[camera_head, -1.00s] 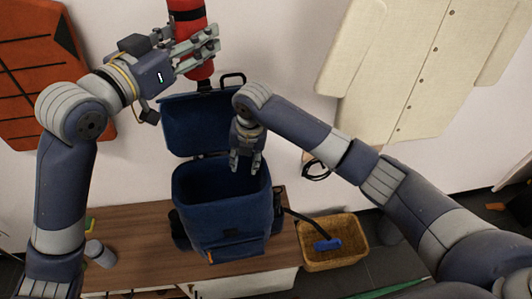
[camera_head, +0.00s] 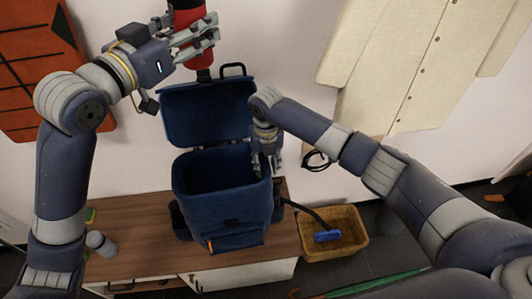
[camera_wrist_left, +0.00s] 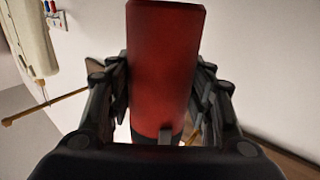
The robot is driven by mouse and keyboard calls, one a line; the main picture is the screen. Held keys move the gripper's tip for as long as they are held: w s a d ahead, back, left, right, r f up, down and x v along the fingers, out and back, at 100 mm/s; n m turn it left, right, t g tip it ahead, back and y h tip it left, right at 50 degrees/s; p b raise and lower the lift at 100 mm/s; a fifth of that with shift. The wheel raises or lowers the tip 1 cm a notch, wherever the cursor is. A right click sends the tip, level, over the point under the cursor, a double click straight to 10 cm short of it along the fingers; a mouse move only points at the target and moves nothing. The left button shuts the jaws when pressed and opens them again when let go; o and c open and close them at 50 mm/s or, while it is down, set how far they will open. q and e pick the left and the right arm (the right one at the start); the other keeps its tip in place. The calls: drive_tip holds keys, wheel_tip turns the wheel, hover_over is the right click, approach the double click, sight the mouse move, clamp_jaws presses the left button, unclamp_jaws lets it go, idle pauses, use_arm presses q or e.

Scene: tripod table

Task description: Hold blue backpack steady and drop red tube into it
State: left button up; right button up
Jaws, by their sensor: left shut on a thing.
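The red tube (camera_head: 188,20) is upright in my left gripper (camera_head: 208,30), high above and behind the blue backpack's mouth. The left wrist view shows the red tube (camera_wrist_left: 163,70) between both fingers. The blue backpack (camera_head: 228,212) stands upright on the wooden bench, its lid (camera_head: 205,112) raised against the wall side and its mouth open. My right gripper (camera_head: 266,165) points down at the backpack's right rim, with its fingers apart on either side of the rim edge. Whether the fingers touch the rim is unclear.
A wicker basket (camera_head: 348,250) with a blue-headed brush (camera_head: 327,236) is right of the wooden bench (camera_head: 130,215). A grey-white cup (camera_head: 100,243) is on the bench at left. A cream garment (camera_head: 400,75) and an orange panel (camera_head: 40,70) hang on the wall.

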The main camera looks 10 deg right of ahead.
drive_tip(key=shift+f, duration=1.45)
clamp_jaws()
